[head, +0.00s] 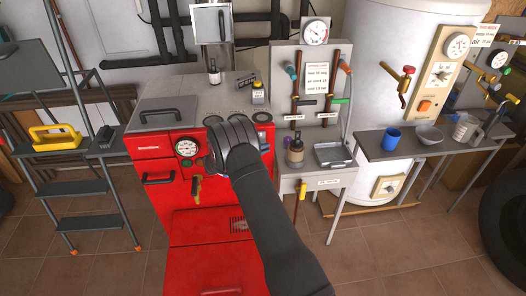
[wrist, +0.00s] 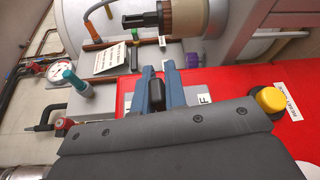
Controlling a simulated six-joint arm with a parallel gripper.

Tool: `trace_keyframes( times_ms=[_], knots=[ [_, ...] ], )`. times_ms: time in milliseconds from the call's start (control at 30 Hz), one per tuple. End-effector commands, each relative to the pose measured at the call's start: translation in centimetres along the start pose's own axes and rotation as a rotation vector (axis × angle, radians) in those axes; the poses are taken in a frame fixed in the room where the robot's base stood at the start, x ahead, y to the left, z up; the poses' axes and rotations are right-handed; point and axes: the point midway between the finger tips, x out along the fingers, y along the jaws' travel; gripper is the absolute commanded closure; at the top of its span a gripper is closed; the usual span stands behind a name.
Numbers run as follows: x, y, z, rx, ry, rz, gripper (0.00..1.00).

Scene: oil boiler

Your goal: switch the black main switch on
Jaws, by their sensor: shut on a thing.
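The black main switch (wrist: 155,95) is a small black lever on the red front of the boiler (wrist: 230,82), seen in the wrist view. My gripper (wrist: 158,80) has its two blue fingers on either side of the switch, shut on it. A white label (wrist: 204,99) with a letter F showing lies beside the fingers, partly covered by my gripper body. In the head view, the red boiler (head: 152,146) stands left of centre, and my dark arm hides the switch and the fingertips.
A yellow button (wrist: 269,101) sits on the red panel to the right of my gripper. A purple knob (wrist: 192,60) and a teal handle (wrist: 75,80) are beyond it. In the head view, a grey bench (head: 316,179) stands right of the boiler and a step ladder (head: 81,189) left.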

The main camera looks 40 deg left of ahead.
Motion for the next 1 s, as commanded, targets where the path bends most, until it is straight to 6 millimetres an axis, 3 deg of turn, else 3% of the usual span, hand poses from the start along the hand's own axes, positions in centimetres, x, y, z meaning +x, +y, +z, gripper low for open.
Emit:
trace_keyframes(
  times_ms=[400,967,1000],
  knots=[
    [0.02,0.87,-0.11,-0.189,0.001,-0.078,1.0],
    [0.04,0.98,-0.13,-0.221,0.0,-0.091,1.0],
    [0.04,0.99,-0.13,-0.221,0.0,-0.091,0.86]
  ],
)
